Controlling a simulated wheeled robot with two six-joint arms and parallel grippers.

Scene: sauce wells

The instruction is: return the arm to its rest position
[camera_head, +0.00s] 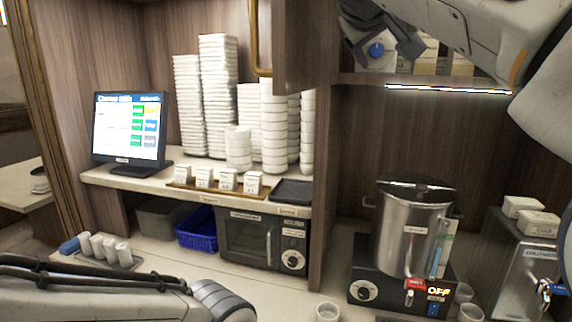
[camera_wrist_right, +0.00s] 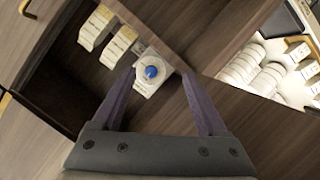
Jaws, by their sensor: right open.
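My right arm (camera_head: 480,40) comes in from the upper right of the head view. Its gripper (camera_head: 382,36) is at the upper cabinet shelf. In the right wrist view the gripper (camera_wrist_right: 158,74) has its two dark fingers wide apart, with nothing held. A white box with a blue round knob (camera_wrist_right: 150,72) lies just beyond and between the fingertips; its blue knob also shows in the head view (camera_head: 376,50). My left arm (camera_head: 110,296) lies low across the bottom left, and its gripper is out of view.
An open cabinet door (camera_head: 300,50) stands left of the right gripper. Cream boxes (camera_wrist_right: 96,28) share the shelf. Below are stacked white bowls (camera_head: 218,95), a screen (camera_head: 130,128), a microwave (camera_head: 250,238), a steel urn (camera_head: 412,230) and a metal dispenser (camera_head: 528,270).

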